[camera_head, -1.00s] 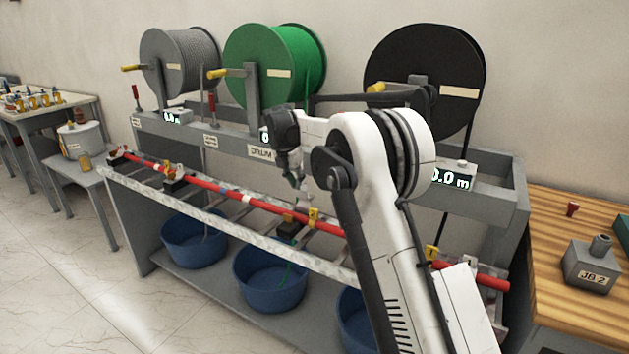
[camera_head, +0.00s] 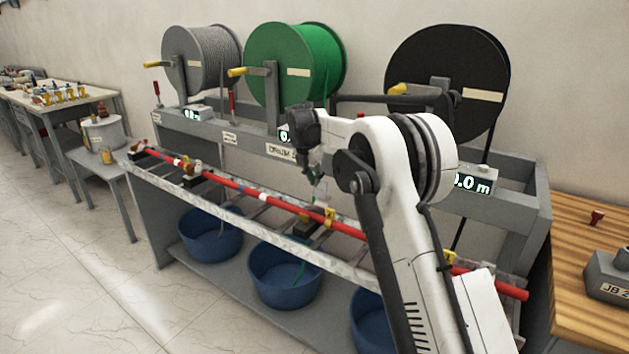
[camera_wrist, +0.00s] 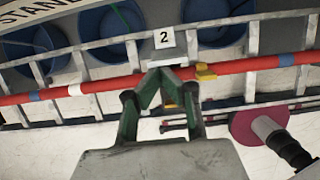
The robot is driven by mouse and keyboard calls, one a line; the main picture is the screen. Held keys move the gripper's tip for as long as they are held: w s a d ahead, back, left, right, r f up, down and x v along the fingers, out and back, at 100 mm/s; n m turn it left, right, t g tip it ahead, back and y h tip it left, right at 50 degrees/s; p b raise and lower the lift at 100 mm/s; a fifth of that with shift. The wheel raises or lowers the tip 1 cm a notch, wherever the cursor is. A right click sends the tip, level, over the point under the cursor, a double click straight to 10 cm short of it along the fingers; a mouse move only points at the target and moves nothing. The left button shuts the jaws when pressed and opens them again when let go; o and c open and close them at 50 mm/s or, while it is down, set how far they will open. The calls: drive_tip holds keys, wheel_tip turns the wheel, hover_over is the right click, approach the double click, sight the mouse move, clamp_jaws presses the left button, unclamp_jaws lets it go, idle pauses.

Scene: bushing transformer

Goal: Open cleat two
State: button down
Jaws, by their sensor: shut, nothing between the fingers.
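Cleat two (camera_head: 308,226) is a dark block with a yellow part (camera_head: 330,217) beside it, on the red pole along the ladder-like rack. In the wrist view, a white label "2" (camera_wrist: 164,39) stands beside the pole, and the yellow part (camera_wrist: 205,73) shows just right of the fingertips. My gripper (camera_wrist: 166,73) has green fingers that are shut and empty. The fingertips overlap the cleat in that view and hide much of it; I cannot tell whether they touch. In the head view my gripper (camera_head: 320,186) hangs just above the cleat.
The red pole (camera_head: 250,193) runs along the rack, with another cleat (camera_head: 191,181) to the left. Grey (camera_head: 200,58), green (camera_head: 295,65) and black (camera_head: 445,80) drums stand behind. Blue tubs (camera_head: 285,275) sit below. A wooden bench (camera_head: 580,230) is at right.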

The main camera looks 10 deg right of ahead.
drive_tip(key=w+d+p+v, duration=0.1)
drive_tip(key=p+v, duration=0.4)
drive_tip(key=v, duration=0.5)
drive_tip(key=s+d+r+m+t, duration=0.15)
drive_tip(key=s+r+m, duration=0.3)
drive_tip(key=s, duration=0.45)
drive_tip(key=s+d+r+m+y, duration=0.1)
drive_tip(key=s+d+r+m, duration=0.1)
drive_tip(key=s+r+m, duration=0.45)
drive_tip(key=s+d+r+m+t, duration=0.1)
drive_tip(key=s+d+r+m, duration=0.15)
drive_tip(key=s, duration=0.75)
drive_tip(key=s+f+m, duration=0.4)
drive_tip(key=s, duration=0.5)
drive_tip(key=s+d+f+m+t, duration=0.1)
drive_tip(key=s+f+m, duration=0.2)
drive_tip(key=s, duration=0.7)
drive_tip(key=s+d+f+m+t+y, duration=0.1)
drive_tip(key=s+f+m, duration=0.3)
drive_tip(key=s+m, duration=0.3)
drive_tip(key=s, duration=0.3)
drive_tip(key=shift+f, duration=0.3)
